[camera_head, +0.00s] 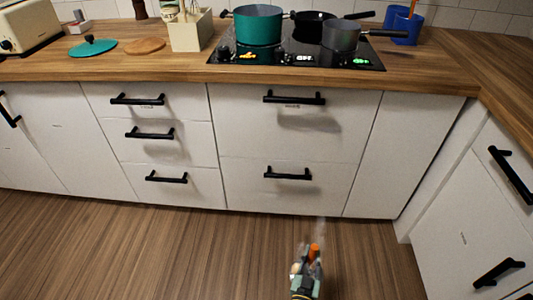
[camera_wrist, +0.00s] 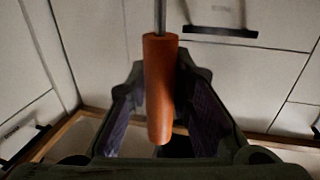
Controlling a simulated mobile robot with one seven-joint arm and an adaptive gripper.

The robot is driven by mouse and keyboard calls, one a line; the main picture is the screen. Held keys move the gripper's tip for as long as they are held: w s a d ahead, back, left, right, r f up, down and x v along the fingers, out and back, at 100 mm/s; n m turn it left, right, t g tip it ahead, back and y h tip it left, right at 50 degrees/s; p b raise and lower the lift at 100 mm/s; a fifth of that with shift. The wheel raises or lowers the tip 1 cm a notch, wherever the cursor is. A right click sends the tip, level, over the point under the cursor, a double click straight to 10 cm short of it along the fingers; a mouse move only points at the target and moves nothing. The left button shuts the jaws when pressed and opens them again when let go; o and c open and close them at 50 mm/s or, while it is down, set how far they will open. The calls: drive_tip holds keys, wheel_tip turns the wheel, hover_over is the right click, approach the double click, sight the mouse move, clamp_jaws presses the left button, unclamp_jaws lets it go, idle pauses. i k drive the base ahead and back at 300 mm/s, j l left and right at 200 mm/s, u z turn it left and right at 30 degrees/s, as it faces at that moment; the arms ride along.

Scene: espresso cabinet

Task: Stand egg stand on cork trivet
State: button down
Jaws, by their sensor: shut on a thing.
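My gripper (camera_head: 307,262) is low over the floor in front of the cabinets, far below the counter. In the wrist view my gripper (camera_wrist: 168,76) is closed around an orange-brown handle on a thin metal rod.
A teal lid (camera_head: 93,47) lies left of the trivet, and a cream utensil holder (camera_head: 190,31) stands right of it. A toaster (camera_head: 27,26) is at far left. A hob (camera_head: 295,57) bears several pots. Drawer handles (camera_head: 294,98) stick out from the cabinet fronts.

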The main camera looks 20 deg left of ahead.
sight(144, 44)
drive_tip(key=k+l+u, duration=0.1)
drive_tip(key=u, duration=0.7)
drive_tip(key=k+j, duration=0.05)
drive_tip(key=k, duration=0.05)
